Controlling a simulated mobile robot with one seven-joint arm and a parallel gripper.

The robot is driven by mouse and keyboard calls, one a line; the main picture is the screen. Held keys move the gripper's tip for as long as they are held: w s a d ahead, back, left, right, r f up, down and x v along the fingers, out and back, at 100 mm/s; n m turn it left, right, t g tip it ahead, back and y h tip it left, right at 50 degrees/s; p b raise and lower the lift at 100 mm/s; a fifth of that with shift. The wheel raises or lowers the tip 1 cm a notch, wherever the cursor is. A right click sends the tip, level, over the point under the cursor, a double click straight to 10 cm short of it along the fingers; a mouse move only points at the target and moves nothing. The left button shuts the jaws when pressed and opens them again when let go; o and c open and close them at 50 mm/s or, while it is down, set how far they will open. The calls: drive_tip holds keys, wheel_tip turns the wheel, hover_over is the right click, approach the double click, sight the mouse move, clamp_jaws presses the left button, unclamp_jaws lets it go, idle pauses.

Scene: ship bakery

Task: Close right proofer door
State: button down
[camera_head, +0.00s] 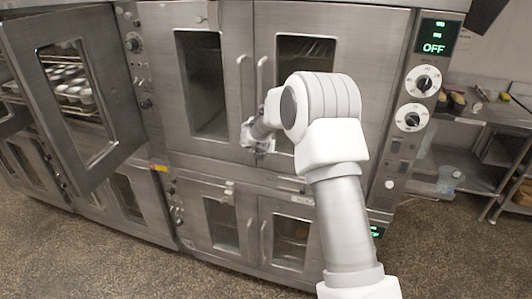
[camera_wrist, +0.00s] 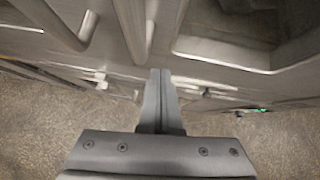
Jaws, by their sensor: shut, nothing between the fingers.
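The right proofer door (camera_head: 345,60) is a steel door with a dark window in the middle oven-like unit. It looks flush or nearly flush with the front; a small gap cannot be ruled out. Its upright bar handle (camera_head: 262,75) stands beside the left door's handle (camera_head: 241,88). My gripper (camera_head: 258,150) is at the door's lower left part, near the seam, below the handles. In the wrist view my gripper (camera_wrist: 160,75) has its fingers together with nothing between them, close to the steel front. Whether the fingertips touch the door cannot be told.
The left door (camera_head: 160,75) of this unit looks shut. Farther left, another door (camera_head: 95,160) stands wide open before racks of trays. A control panel (camera_head: 420,90) reading OFF is right of the door. Lower doors (camera_head: 228,225) sit beneath. The speckled floor (camera_head: 120,265) in front is clear.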

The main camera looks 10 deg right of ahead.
drive_tip(key=s+a+r+n+t+y, duration=0.1)
drive_tip(key=s+a+r+n+y, duration=0.1)
drive_tip(key=s+a+r+n, duration=0.35)
drive_tip(key=s+a+r+n+t+y+b, duration=0.1)
drive_tip(key=s+a+r+n+t+y, duration=0.1)
drive_tip(key=s+r+n, duration=0.7)
drive_tip(key=s+a+r+n+t+y, duration=0.1)
drive_tip(key=s+a+r+n+y, duration=0.2)
drive_tip(key=r+n, duration=0.5)
drive_tip(key=s+d+f+n+g+h, duration=0.1)
drive_tip(key=s+d+f+n+g, duration=0.1)
drive_tip(key=s+n, duration=0.4)
drive_tip(key=s+d+f+n+g+h, duration=0.1)
drive_tip(key=s+n, duration=0.5)
drive_tip(key=s, duration=0.7)
drive_tip(key=s+d+f+n+g+h, duration=0.1)
drive_tip(key=s+d+f+n+g, duration=0.1)
drive_tip(key=s+n, duration=0.4)
drive_tip(key=s+d+g, duration=0.1)
drive_tip(key=s+d, duration=0.1)
drive_tip(key=s, duration=0.2)
drive_tip(key=shift+s+f+g+b, duration=0.25)
drive_tip(key=shift+f+g+b, duration=0.05)
drive_tip(key=shift+d, duration=0.2)
